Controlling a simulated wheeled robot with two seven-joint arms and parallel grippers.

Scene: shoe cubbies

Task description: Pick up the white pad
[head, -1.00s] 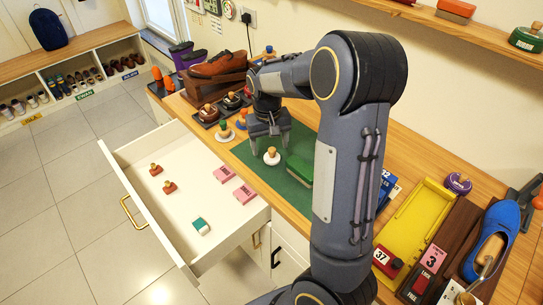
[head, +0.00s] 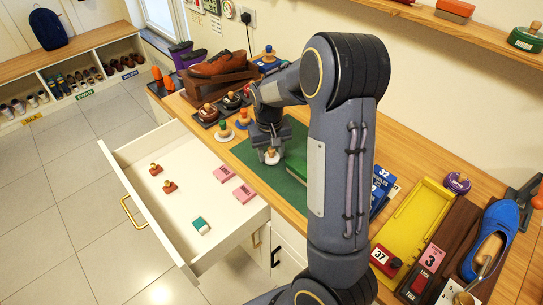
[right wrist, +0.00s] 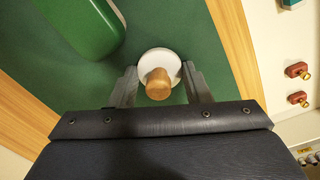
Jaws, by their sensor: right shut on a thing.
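The white pad (right wrist: 167,60) is a round white disc with a wooden knob (right wrist: 158,84). It is on the green mat (head: 290,186), and it also shows in the head view (head: 272,159) under my right gripper. My right gripper (right wrist: 158,86) has a finger on each side of the knob and is shut on the pad; in the head view (head: 268,152) it points down at the mat. Whether the pad touches the mat I cannot tell. My left gripper is not in view.
A green block (right wrist: 82,22) lies close beside the pad on the mat. An open white drawer (head: 150,209) holds pink boxes and small brown stamps. A yellow tray (head: 411,222) is at right.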

